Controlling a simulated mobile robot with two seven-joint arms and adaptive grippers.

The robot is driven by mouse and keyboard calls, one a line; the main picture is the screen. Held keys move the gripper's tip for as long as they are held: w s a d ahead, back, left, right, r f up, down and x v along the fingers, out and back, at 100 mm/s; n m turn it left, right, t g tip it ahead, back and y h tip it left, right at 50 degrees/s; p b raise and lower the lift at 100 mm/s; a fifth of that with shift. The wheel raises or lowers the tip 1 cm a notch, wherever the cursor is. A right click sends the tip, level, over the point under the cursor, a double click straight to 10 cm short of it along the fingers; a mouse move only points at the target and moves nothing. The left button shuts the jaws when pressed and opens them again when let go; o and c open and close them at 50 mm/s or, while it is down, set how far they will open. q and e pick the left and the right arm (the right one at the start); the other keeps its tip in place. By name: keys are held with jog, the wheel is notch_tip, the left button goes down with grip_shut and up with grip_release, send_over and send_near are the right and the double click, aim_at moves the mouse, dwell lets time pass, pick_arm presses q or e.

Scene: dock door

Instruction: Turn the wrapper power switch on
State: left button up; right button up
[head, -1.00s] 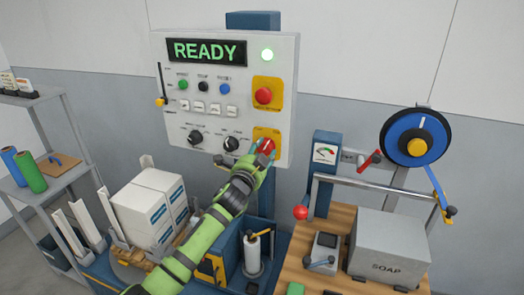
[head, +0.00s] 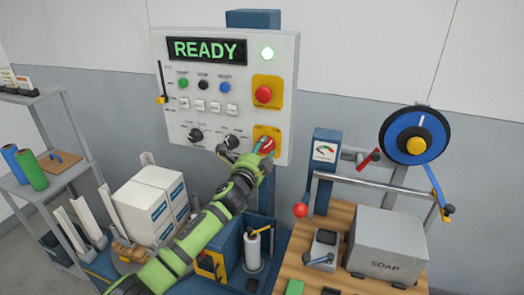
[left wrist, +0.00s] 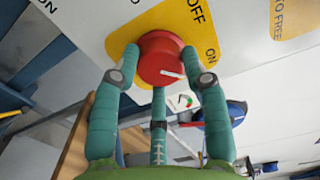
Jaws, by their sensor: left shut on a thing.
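The power switch is a red rotary knob (head: 267,144) on a yellow plate at the lower right of the white control panel (head: 218,112). My left gripper (head: 254,158) is shut on this knob, its fingers around the knob's sides. In the left wrist view the fingers (left wrist: 163,75) touch the knob (left wrist: 160,50). A white pointer line on the knob points right and slightly down, on the side of the "ON" label and away from "OFF". My right gripper is out of view.
A red stop button (head: 263,95) sits above the knob. Black dials (head: 195,135) and small buttons lie to its left. White boxes (head: 150,203) stand below left. A grey SOAP box (head: 385,243) and blue reel (head: 416,135) are at the right.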

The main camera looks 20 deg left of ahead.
pick_arm(q)
jog(key=shift+r, duration=0.15)
jog(key=o, duration=1.2)
jog(key=shift+c, duration=0.2)
jog(key=s, duration=1.2)
jog(key=shift+a, duration=0.2)
